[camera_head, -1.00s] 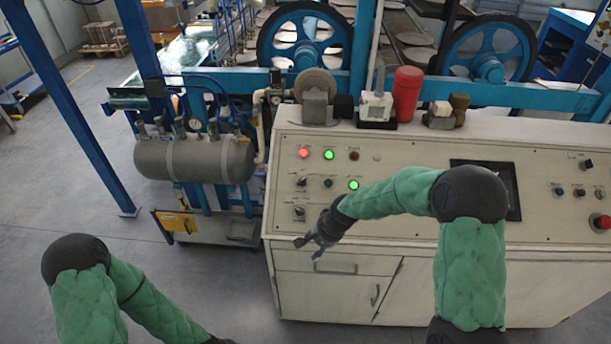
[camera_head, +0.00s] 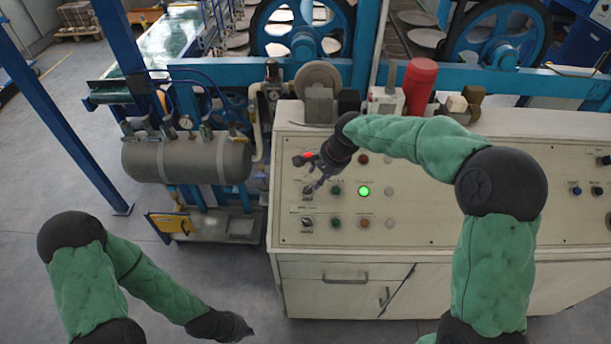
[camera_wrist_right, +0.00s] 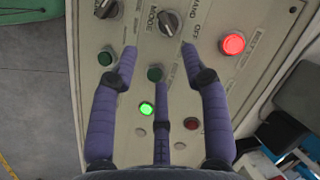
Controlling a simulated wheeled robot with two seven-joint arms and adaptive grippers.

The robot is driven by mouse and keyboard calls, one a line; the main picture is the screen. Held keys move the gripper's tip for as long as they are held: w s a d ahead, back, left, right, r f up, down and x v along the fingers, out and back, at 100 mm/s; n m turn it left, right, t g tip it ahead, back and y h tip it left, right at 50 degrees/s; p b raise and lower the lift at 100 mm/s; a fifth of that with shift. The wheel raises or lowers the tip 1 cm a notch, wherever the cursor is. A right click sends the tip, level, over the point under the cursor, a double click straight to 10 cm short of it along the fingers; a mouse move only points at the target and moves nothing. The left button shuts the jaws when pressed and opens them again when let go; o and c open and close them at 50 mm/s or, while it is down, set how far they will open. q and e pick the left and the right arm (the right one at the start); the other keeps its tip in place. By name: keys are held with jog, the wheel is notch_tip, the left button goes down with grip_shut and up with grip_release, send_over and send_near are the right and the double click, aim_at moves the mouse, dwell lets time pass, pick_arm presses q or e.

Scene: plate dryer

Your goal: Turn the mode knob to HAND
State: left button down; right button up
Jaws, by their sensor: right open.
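The mode knob (camera_wrist_right: 168,22) is a dark knob on a grey round base, with the words MODE, HAND and OFF printed around it in the right wrist view. In the head view the knob (camera_head: 308,191) sits on the left part of the panel, just below my right gripper.
A second knob (camera_wrist_right: 105,8) is beside the mode knob. A lit red lamp (camera_wrist_right: 233,43), a lit green lamp (camera_wrist_right: 146,108) and a green button (camera_wrist_right: 155,74) are close to my fingers. A red cylinder (camera_head: 419,86) stands on the cabinet top behind my right arm.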

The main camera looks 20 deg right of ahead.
aim_at(309, 190)
jog(key=b+x, duration=0.1)
jog(key=x, duration=1)
jog(key=shift+w+r, duration=0.1)
jog(key=shift+w, duration=0.05)
grip_shut()
